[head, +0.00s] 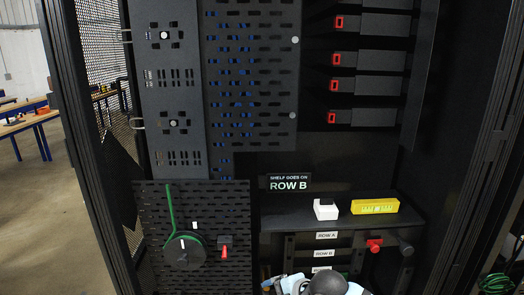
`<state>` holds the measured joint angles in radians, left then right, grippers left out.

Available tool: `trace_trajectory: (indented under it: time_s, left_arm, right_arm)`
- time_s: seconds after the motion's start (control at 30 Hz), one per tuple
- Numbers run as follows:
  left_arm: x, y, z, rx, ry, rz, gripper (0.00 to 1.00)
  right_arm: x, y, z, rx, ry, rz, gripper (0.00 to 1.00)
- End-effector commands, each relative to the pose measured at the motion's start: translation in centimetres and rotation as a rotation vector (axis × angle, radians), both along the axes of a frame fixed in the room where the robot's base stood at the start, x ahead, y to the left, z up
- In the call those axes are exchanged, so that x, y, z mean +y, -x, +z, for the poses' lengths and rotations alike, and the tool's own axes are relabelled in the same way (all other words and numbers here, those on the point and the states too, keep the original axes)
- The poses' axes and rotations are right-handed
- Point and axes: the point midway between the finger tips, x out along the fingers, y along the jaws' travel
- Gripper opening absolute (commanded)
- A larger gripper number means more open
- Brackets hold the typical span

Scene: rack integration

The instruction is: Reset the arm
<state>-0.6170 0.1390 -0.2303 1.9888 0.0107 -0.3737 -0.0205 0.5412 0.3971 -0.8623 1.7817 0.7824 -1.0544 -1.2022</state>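A white and dark rounded part of one of my arms (328,284) shows at the bottom edge, in front of the rack's lower bay. I cannot tell which arm it is. No gripper fingers are clearly seen, and the rest of the arm is below the picture. Nothing is visibly held.
A black shelf (283,212) carries a white block (325,209) and a yellow level (375,207). Below are row labels (326,236) and a red knob (375,245). A pegboard (216,197) with a green cord (170,205) stands left. Rack posts flank both sides.

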Motion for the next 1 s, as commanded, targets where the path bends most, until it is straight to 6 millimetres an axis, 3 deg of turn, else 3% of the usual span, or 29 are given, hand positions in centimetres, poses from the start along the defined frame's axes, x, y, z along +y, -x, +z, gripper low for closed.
trace_trajectory:
  time_s: [0.17,0.33,0.47,0.7,0.83,1.0]
  left_arm:
    - [0.0,-0.1,0.3,-0.002,0.001,0.001,0.56]
    - [0.0,-0.1,0.6,-0.003,0.001,0.001,0.56]
    - [0.0,-0.1,0.8,-0.004,0.001,0.002,0.56]
    - [0.1,-0.2,1.1,-0.006,0.0,0.005,0.56]
    - [0.1,-0.2,1.2,-0.007,0.0,0.005,0.56]
    - [0.1,-0.1,1.2,-0.006,0.0,0.005,0.56]
  right_arm:
    - [-0.1,3.6,-4.1,0.12,-0.228,-0.285,0.89]
    - [-2.2,7.1,-7.6,0.226,-0.423,-0.574,0.89]
    - [-4.9,10.4,-10.4,0.295,-0.553,-0.797,0.89]
    - [-11.4,18.1,-14.9,0.37,-0.734,-1.175,0.89]
    - [-14.2,21.7,-16.3,0.381,-0.791,-1.309,0.89]
    - [-16.1,24.2,-17.0,0.382,-0.823,-1.39,0.89]
